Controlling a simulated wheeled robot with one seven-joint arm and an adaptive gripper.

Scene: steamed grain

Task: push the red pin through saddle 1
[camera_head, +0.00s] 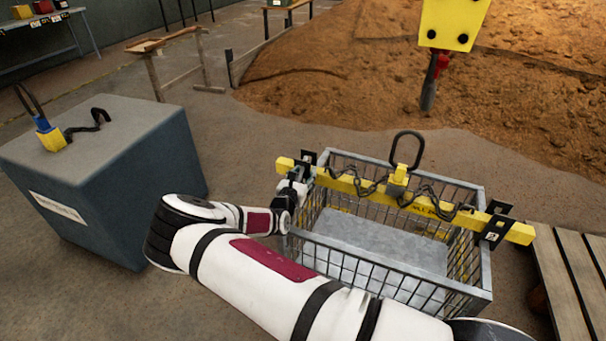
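A yellow beam (340,182) lies across the top of a wire basket (478,275). A black saddle (309,157) sits at the beam's left end; I cannot read its number. Another black saddle (497,222) at the right end bears a label that looks like 2. My gripper (294,188) is at the beam's left end, right beside the left saddle and partly in front of it. The fingers are too small and covered to tell whether they are open or shut. I cannot make out the red pin.
A lifting ring (407,150) stands on the beam's middle, with chains draped along it. A blue-grey block (150,165) stands at left with a yellow-blue tool (50,135) on top. A yellow hook block (452,25) hangs behind. A slatted wooden platform (560,280) is at right.

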